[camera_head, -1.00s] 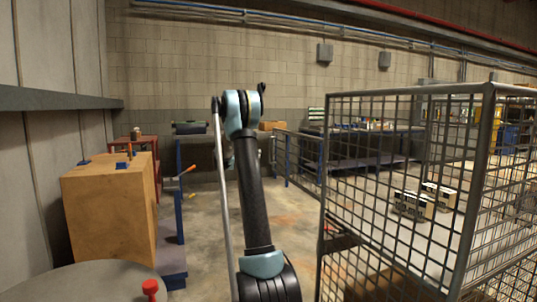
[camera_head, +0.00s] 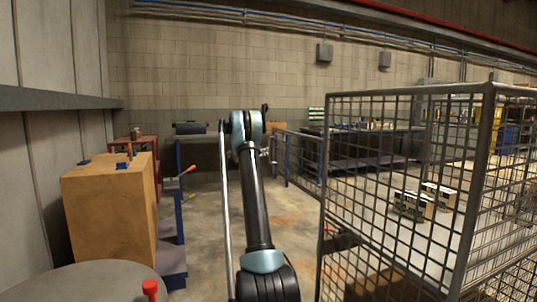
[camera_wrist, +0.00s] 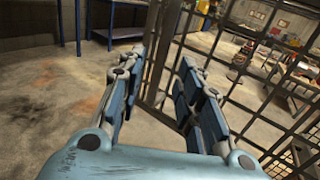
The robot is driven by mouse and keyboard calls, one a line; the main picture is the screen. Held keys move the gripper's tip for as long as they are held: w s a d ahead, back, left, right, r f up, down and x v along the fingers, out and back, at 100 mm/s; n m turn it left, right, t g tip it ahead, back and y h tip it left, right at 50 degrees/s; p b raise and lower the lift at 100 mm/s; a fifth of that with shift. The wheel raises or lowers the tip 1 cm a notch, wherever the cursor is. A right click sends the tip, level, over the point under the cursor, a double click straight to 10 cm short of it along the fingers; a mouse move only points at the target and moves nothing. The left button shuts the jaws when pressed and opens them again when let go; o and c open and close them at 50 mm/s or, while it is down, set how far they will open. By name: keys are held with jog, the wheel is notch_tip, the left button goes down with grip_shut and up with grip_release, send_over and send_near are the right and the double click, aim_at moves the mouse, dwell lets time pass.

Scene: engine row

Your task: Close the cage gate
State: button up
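A grey wire-mesh cage panel (camera_head: 400,93) with a tubular frame stands at the right in the head view; I take it as the cage gate, but its hinge side and how far it stands open cannot be told. In the wrist view, mesh with an upright frame bar (camera_wrist: 167,40) fills the middle and right. My gripper (camera_wrist: 162,62) is open, its fingers apart with nothing held. The bar shows between the fingertips in the picture; whether the fingers touch it cannot be told.
A wooden crate (camera_head: 105,215) and a round grey surface (camera_head: 80,285) with a red knob (camera_head: 150,288) are at the left. A low rail (camera_head: 299,160) and a workbench (camera_head: 365,160) stand behind. White boxes (camera_head: 412,205) show through the mesh.

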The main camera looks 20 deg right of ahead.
jog(key=x, duration=0.7)
jog(key=shift+w+d, duration=0.1)
jog(key=shift+d, duration=0.05)
grip_shut()
